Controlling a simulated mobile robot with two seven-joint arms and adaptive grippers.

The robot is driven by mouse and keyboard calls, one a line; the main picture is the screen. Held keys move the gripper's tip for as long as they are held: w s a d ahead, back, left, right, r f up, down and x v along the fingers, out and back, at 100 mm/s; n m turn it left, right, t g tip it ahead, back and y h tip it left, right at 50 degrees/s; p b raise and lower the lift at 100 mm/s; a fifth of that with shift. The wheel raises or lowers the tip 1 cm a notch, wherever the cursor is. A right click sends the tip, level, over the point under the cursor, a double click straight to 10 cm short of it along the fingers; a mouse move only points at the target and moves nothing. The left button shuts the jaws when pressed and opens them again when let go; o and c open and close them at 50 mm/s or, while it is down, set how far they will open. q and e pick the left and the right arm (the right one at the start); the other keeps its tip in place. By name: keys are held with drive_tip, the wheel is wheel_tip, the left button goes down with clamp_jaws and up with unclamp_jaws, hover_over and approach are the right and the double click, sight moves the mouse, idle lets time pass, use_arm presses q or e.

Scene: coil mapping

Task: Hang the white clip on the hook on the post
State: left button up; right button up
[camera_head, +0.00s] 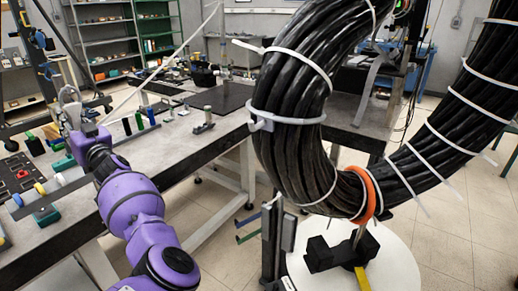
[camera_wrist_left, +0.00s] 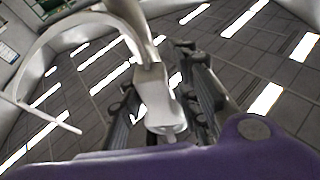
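My left gripper (camera_head: 73,112) is raised over the left end of the workbench, at the end of my purple arm. In the left wrist view, the white clip (camera_wrist_left: 158,90) sits between its two dark fingers (camera_wrist_left: 162,110), which close in on both sides of it. A curved white band rises from the clip and loops to the left. In the head view the clip is small and hard to separate from the gripper. A dark upright post (camera_head: 45,65) stands behind and left of the gripper; I cannot make out its hook clearly. My right gripper is not in view.
The grey workbench (camera_head: 190,145) holds small coloured parts and a dark mat (camera_head: 228,97). A thick black cable bundle (camera_head: 300,95) with white ties and an orange ring (camera_head: 371,195) fills the right.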

use_arm(q)
drive_tip(key=shift+o, duration=0.7)
drive_tip(key=shift+w+a+f, duration=0.1)
drive_tip(key=shift+a+f, duration=0.1)
drive_tip(key=shift+d, duration=0.1)
